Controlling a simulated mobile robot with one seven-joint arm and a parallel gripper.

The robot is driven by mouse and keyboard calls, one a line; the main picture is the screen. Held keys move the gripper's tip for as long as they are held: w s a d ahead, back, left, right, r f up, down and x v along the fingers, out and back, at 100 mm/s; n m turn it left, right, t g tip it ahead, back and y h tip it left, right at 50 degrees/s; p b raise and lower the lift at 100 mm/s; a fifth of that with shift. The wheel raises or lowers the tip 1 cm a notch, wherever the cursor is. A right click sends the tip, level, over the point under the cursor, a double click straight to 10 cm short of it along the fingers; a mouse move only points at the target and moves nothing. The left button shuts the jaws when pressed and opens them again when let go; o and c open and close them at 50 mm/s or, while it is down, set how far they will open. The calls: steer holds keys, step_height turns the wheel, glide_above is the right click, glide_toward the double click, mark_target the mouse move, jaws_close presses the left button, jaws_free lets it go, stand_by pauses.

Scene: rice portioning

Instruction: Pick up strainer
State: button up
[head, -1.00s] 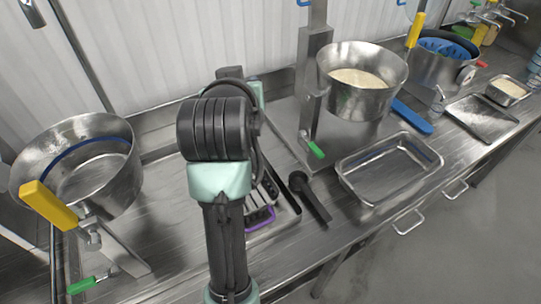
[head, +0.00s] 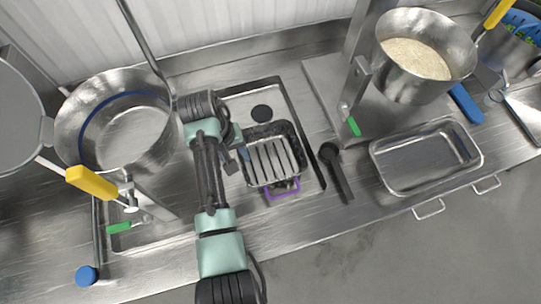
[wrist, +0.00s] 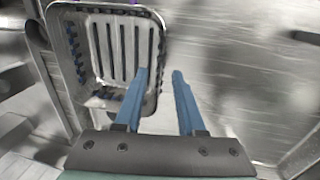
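The strainer (head: 272,160) looks like a slotted metal basket with a dark rim, lying in the sink recess in the middle of the counter. A purple handle (head: 284,190) shows at its front edge. In the wrist view the strainer (wrist: 112,48) fills the upper left. My gripper (head: 238,160) is at the strainer's left side in the head view.
A large pot (head: 125,125) with a yellow-handled valve (head: 92,183) stands to the left. A black tool (head: 338,172) lies right of the sink. An empty metal tray (head: 428,158) and a rice-filled bowl (head: 418,62) are further right.

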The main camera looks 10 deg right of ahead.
mark_target(242, 164)
steer(key=shift+w+d+f+p, duration=0.1)
steer(key=shift+d+f+p, duration=0.1)
steer(key=shift+f, duration=0.65)
steer(key=shift+d+f+p, duration=0.1)
steer(key=shift+f+p, duration=0.05)
steer(key=shift+f, duration=0.75)
steer(key=shift+w+d+f+p, duration=0.1)
steer(key=shift+f+p, duration=0.1)
steer(key=shift+f, duration=0.65)
jaws_close()
